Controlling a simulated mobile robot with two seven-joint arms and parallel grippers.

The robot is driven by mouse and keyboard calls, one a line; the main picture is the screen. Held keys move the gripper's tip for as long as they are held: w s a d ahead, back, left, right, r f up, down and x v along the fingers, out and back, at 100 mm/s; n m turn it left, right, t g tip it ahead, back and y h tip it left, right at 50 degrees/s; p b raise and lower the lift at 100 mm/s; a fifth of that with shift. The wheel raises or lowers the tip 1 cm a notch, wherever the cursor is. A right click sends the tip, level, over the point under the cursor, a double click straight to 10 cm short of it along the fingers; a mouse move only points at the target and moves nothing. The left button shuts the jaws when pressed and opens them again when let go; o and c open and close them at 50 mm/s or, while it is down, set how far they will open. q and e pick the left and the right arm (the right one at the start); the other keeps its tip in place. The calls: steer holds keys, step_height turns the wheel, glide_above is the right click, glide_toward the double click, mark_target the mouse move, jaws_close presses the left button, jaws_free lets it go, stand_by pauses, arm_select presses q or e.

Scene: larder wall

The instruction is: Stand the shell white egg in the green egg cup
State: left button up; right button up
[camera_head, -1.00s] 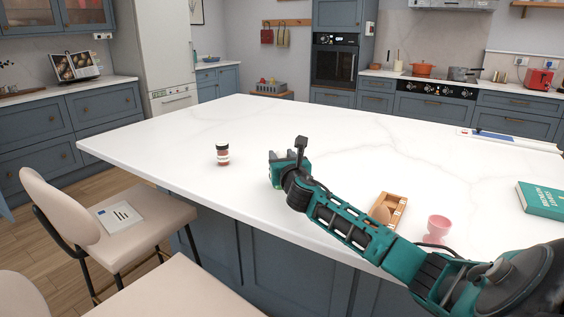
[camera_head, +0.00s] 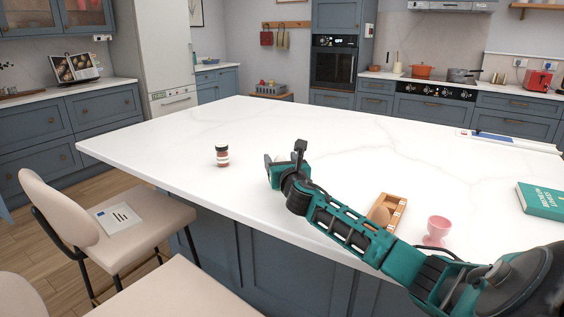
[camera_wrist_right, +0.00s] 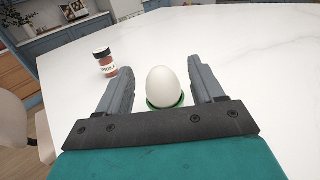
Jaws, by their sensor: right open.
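The shell white egg (camera_wrist_right: 166,86) stands upright in the right wrist view. A green rim of the egg cup (camera_wrist_right: 182,100) shows around its lower end, so the egg appears to sit in the green egg cup. The rest of the cup is hidden behind my gripper body. My right gripper (camera_head: 284,156) is open, and in the right wrist view its fingers (camera_wrist_right: 160,80) stand on either side of the egg with a gap at each side. In the head view the egg and cup are mostly hidden by the gripper. My left gripper is not in view.
A red-labelled jar (camera_head: 222,156) stands left of my right gripper. A wooden tray (camera_head: 399,207) with a brown egg (camera_head: 380,215), a pink egg cup (camera_head: 437,229) and a green book (camera_head: 541,200) are on the right. The white worktop (camera_head: 200,120) behind is largely clear.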

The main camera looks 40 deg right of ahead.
steer(key=shift+s+r, duration=0.1)
steer(key=shift+r, duration=0.3)
steer(key=p+v, duration=0.1)
steer(key=v, duration=1)
steer(key=shift+s+a, duration=0.15)
steer(key=shift+s, duration=0.15)
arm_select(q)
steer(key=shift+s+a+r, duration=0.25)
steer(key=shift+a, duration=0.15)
arm_select(e)
steer(key=shift+s, duration=0.1)
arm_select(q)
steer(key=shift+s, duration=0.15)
arm_select(e)
steer(key=shift+a, duration=0.1)
